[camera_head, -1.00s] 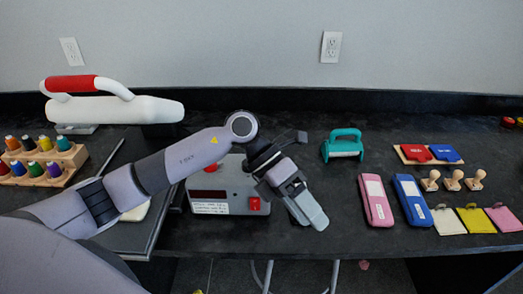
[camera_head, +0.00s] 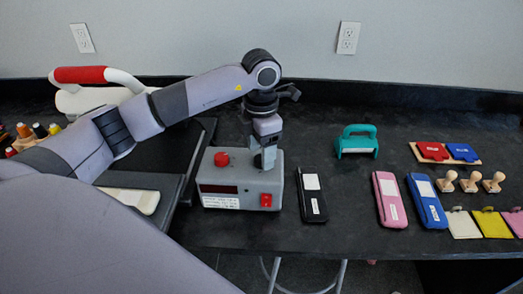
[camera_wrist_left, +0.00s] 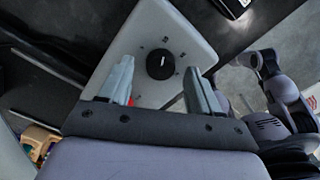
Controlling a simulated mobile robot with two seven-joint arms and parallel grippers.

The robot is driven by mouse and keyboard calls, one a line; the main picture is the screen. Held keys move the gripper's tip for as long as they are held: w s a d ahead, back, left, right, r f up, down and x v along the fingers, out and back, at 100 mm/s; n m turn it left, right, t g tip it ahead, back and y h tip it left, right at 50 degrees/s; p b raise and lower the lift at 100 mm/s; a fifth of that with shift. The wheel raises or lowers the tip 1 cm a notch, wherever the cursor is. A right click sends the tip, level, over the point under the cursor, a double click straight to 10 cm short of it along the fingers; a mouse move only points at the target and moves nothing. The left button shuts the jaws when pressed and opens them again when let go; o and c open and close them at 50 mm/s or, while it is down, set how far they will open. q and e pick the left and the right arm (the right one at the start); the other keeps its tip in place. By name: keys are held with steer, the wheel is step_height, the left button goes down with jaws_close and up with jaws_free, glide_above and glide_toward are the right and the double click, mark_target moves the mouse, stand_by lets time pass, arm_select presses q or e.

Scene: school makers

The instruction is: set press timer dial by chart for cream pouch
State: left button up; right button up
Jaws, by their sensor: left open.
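The grey timer box (camera_head: 240,180) stands on the dark table, with a dark display, a red switch and a small written label (camera_head: 220,202) on its front; the writing is too small to read. Its black round dial (camera_wrist_left: 160,65) has a white pointer mark and small marks around it. My left gripper (camera_head: 265,160) points down at the box top. In the wrist view its fingers are open on either side of the dial, with visible gaps; I cannot tell their height over it. The cream pouch (camera_head: 462,224) lies at the right. My right gripper cannot be made out clearly.
A red knob (camera_head: 221,159) stands on the box's left part. A press with a red handle (camera_head: 80,74) is at the left. A black case (camera_head: 312,205), pink case (camera_head: 388,198), blue case (camera_head: 427,200) and teal punch (camera_head: 356,142) stand to the right.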

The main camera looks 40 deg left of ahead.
arm_select(q)
steer(key=shift+f, duration=0.6)
steer(key=c, duration=1)
steer(key=shift+c, duration=0.2)
steer(key=shift+m+b, duration=0.6)
steer(key=shift+m, duration=0.5)
steer(key=m+b, duration=0.1)
steer(key=m, duration=0.2)
steer(key=shift+b, duration=0.35)
steer(key=m+b, duration=0.1)
steer(key=m, duration=0.2)
steer(key=shift+m, duration=0.4)
steer(key=shift+m+b, duration=0.6)
steer(key=shift+m, duration=0.8)
steer(key=shift+r, duration=0.1)
